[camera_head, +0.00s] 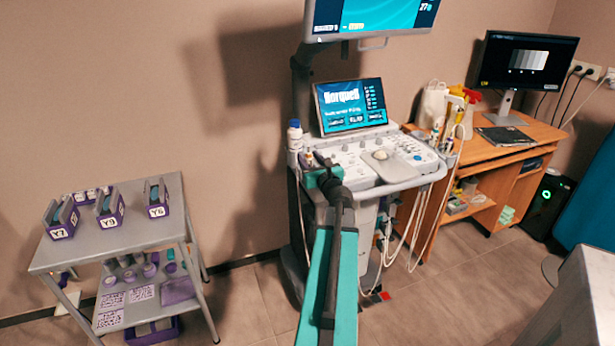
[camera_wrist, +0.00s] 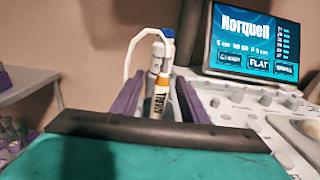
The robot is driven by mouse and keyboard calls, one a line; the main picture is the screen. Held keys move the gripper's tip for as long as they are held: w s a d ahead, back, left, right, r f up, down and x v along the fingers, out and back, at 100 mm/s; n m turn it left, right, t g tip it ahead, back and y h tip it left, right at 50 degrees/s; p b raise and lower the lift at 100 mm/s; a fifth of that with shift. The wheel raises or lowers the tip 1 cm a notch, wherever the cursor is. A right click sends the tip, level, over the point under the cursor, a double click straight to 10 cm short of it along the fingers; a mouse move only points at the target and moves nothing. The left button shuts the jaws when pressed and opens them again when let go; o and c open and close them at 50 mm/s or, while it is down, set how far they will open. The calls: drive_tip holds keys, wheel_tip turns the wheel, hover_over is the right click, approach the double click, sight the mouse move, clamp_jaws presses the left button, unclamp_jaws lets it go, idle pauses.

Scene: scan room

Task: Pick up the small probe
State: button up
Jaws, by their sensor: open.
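A small white probe (camera_wrist: 158,98) with an orange band and dark lettering stands upright at the left side of the ultrasound machine, in the wrist view. Its small top shows in the head view (camera_head: 309,157) just beyond my gripper. My gripper (camera_wrist: 160,88) is open, with one purple finger on each side of the probe in the picture. I cannot tell whether the fingers touch it or how deep they reach around it. The probe's lower end is hidden behind the dark front edge of my gripper. In the head view my arm hides the fingers.
A white bottle with a blue cap (camera_head: 295,134) stands close behind the probe, and a white cable loop (camera_wrist: 131,58) arches beside it. The console's tilted screen (camera_head: 350,106) and control panel (camera_head: 408,158) lie to the right. A grey shelf cart (camera_head: 130,232) stands left.

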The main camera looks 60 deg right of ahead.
drive_tip(key=shift+p+x, duration=0.5)
drive_tip(key=shift+x, duration=2.1)
drive_tip(key=shift+s+d, duration=0.1)
clamp_jaws()
